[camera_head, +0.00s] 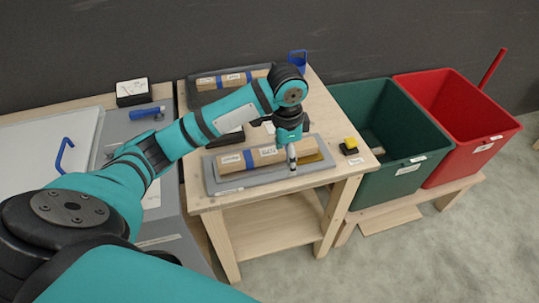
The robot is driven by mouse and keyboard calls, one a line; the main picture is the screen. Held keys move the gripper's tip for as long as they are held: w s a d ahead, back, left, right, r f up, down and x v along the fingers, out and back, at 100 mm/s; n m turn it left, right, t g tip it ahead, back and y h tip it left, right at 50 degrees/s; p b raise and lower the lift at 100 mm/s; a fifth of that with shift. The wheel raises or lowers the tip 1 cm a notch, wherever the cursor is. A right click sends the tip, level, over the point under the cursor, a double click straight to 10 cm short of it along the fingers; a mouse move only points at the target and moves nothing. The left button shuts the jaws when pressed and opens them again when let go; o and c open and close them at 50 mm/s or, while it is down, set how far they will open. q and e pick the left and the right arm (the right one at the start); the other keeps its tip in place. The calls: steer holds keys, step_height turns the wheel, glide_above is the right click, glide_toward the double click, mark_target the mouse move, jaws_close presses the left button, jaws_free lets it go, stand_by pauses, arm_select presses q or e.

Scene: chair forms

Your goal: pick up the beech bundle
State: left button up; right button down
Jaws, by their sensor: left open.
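Two pale wooden bundles with blue bands and white labels lie on grey trays on the wooden table. The front bundle (236,160) lies in the front tray (235,187); the back bundle (206,83) lies in the back tray, partly behind my arm. The labels are too small to read, so I cannot tell which is beech. My left gripper (292,166) is open and points down at the right part of the front bundle, hiding some of it. I cannot tell whether it touches the bundle. My right gripper is out of view.
A green bin (350,103) and a red bin (424,92) stand on a low bench at the right. A blue holder (298,60) stands at the back. A grey surface (115,125) adjoins at left.

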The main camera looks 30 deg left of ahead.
arm_select(q)
step_height(320, 180, up, 10)
steer(key=n, duration=0.1)
glide_above(268, 151)
steer(key=shift+g, duration=0.4)
steer(key=f+p, duration=0.1)
steer(key=f, duration=0.4)
steer(key=f+p, duration=0.1)
steer(key=f, duration=0.5)
steer(key=shift+s+a, duration=0.1)
steer(key=shift+a, duration=0.1)
steer(key=f, duration=0.1)
steer(key=f+p, duration=0.1)
steer(key=f, duration=0.2)
steer(key=shift+d+f, duration=0.25)
steer(key=shift+f, duration=0.55)
jaws_close()
steer(key=shift+r, duration=0.1)
